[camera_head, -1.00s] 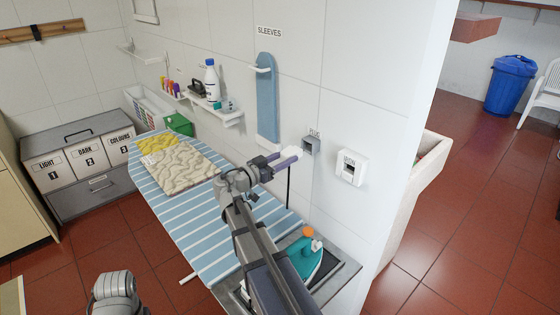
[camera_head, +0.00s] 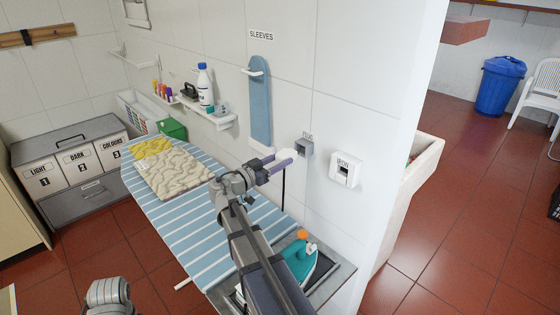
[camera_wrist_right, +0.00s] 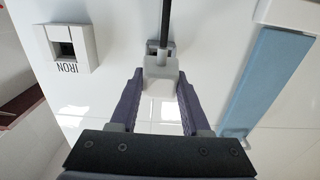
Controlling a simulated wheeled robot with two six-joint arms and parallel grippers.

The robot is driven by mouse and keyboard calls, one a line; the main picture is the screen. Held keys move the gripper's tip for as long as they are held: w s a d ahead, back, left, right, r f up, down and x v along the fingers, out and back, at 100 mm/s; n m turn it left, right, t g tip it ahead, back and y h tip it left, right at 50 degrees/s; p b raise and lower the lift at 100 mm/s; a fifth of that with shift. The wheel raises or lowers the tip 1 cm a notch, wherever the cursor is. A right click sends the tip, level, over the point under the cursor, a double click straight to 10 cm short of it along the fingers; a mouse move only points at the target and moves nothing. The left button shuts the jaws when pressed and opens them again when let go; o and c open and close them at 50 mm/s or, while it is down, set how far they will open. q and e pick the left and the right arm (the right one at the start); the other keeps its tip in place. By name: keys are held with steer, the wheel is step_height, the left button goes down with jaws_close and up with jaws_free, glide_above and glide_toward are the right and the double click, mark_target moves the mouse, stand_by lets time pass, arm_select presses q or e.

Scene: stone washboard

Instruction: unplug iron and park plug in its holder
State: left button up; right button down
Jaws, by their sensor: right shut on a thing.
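My right gripper (camera_head: 277,163) is shut on the white plug (camera_head: 287,156), whose black cord (camera_head: 283,185) hangs down toward the board. In the right wrist view, the plug (camera_wrist_right: 160,74) sits between the purple fingertips, and the grey holder (camera_wrist_right: 152,44) shows partly behind it. In the head view, the grey holder (camera_head: 304,149) labelled PLUG is on the wall just right of the plug; I cannot tell whether they touch. The white IRON socket (camera_head: 345,170) is empty, to the right of the holder. The teal iron (camera_head: 299,262) stands on the board's near end. My left gripper is out of view.
A blue sleeve board (camera_head: 260,105) hangs on the wall left of the holder. A shelf (camera_head: 222,122) with bottles is further left. The striped ironing board (camera_head: 190,224) with a folded cloth (camera_head: 170,172) lies below my right arm.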

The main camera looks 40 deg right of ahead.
mark_target(290, 154)
steer(key=shift+w+d, duration=0.2)
steer(key=shift+d, duration=2.15)
stand_by(0.5)
steer(key=shift+c, duration=1.4)
jaws_free()
steer(key=a, duration=0.7)
steer(key=shift+s+a, duration=0.35)
steer(key=shift+a, duration=0.05)
